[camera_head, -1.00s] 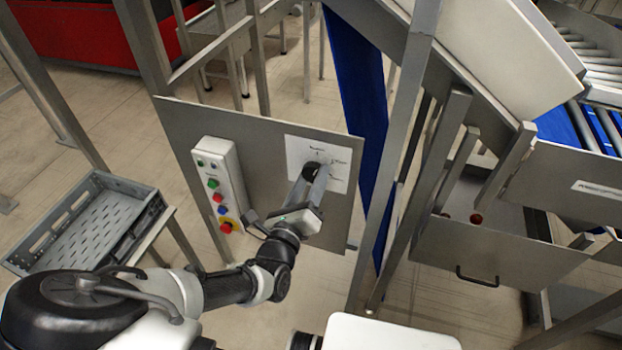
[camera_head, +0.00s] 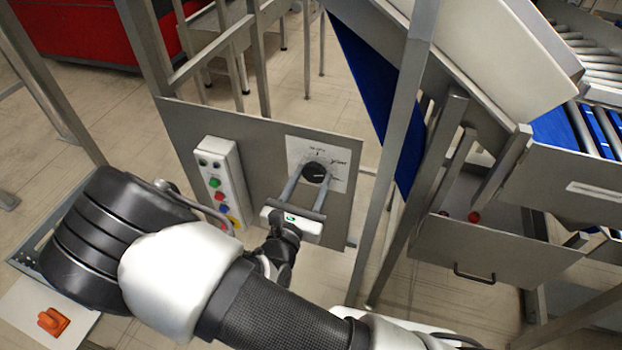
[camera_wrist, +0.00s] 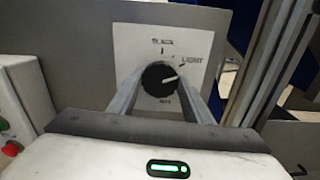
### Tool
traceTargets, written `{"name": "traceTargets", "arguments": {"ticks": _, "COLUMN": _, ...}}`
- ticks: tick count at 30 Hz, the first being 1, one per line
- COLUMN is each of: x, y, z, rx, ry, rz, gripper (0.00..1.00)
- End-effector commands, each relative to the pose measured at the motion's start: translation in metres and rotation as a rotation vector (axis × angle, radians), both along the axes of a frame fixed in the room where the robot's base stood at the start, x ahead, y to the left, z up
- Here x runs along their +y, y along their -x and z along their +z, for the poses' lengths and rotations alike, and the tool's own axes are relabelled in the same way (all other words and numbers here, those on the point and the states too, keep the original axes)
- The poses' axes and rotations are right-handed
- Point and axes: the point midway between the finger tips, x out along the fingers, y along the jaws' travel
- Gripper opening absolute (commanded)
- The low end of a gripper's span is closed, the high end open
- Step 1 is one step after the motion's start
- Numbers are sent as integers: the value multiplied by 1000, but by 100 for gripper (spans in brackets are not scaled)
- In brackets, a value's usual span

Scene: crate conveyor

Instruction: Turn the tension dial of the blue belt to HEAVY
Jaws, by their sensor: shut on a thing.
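The tension dial (camera_head: 315,172) is a round black knob on a white label plate (camera_head: 332,148), on a grey panel below the blue belt (camera_head: 352,80). In the wrist view the dial (camera_wrist: 154,80) has a white pointer line aimed right and slightly up, close to the mark by the word LIGHT. Another word stands above the dial and one below it; both are too blurred to read surely. My gripper (camera_head: 312,177) is shut on the dial, one finger on its left and one on its right. The fingers also show in the wrist view (camera_wrist: 160,88).
A control box (camera_head: 221,180) with coloured buttons is left of the dial on the same panel. A grey upright post (camera_head: 397,140) stands to the right. A drawer (camera_head: 500,250) with a black handle is further right. My arm hides most of the tray at left.

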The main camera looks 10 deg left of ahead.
Motion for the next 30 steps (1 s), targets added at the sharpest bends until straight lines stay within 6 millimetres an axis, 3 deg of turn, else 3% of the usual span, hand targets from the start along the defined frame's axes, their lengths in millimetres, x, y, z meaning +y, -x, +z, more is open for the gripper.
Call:
{"name": "traceTargets", "arguments": {"ticks": 18, "x": -1, "y": -2, "z": -1, "rx": -51, "ry": -580, "rz": -2, "gripper": 22}}
{"name": "traceTargets", "arguments": {"ticks": 30, "x": 0, "y": -2, "z": 0, "rx": -73, "ry": -845, "rz": -1, "gripper": 22}}
